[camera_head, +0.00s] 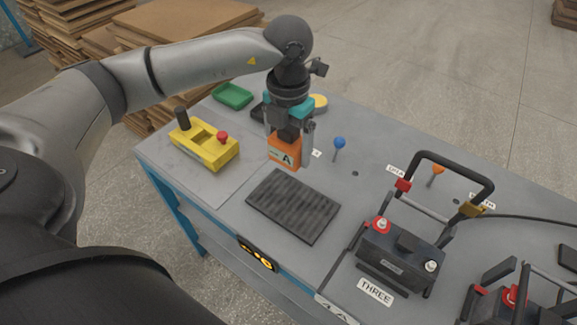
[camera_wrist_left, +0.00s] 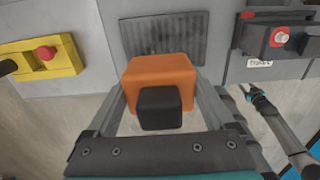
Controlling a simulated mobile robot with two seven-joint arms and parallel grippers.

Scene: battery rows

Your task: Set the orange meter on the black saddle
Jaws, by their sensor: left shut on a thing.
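A black item (camera_head: 257,111) behind the gripper is partly hidden; I cannot tell which is the saddle. My right gripper (camera_wrist_left: 246,88) shows small in the left wrist view, its fingers apart and empty.
A yellow control box (camera_head: 204,145) with a red button stands left. A green tray (camera_head: 233,95), a yellow disc (camera_head: 319,102) and a blue knob (camera_head: 339,143) are behind. A battery (camera_head: 400,255) with a black handle frame stands right of the pad. The pad's top is clear.

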